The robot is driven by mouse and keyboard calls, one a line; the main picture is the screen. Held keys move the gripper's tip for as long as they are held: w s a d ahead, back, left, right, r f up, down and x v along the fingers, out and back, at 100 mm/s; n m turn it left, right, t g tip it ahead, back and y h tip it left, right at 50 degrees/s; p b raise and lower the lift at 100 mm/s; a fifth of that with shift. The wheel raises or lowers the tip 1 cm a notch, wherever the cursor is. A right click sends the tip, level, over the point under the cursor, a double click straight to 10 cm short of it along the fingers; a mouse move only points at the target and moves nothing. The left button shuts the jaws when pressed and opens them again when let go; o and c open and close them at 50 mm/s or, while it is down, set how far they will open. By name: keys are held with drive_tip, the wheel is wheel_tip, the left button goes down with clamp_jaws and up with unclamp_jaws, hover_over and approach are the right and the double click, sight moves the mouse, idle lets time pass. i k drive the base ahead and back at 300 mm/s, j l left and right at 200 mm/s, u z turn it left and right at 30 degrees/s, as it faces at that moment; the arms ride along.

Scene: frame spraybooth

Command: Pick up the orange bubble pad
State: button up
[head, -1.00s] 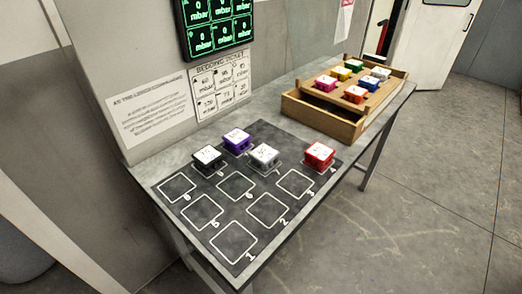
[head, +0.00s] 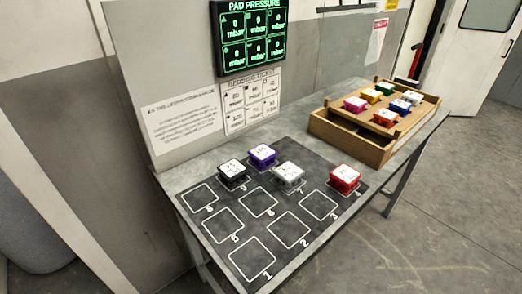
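An orange pad (head: 384,118) with a white top sits in the wooden tray (head: 347,142) at the far end of the table, on the near side among other coloured pads. It is small in the head view, and the print on its top cannot be read. My gripper is not in the head view, so whether it is open or shut does not show.
Black, purple, grey-white and red pads (head: 344,177) stand on the dark numbered mat (head: 228,245); its front squares are empty. A pressure display (head: 250,38) and a ticket sheet (head: 250,98) are on the panel behind. Open floor (head: 420,230) lies right of the table.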

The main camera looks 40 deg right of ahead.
sight(384, 117)
drive_tip(key=z, duration=1.4)
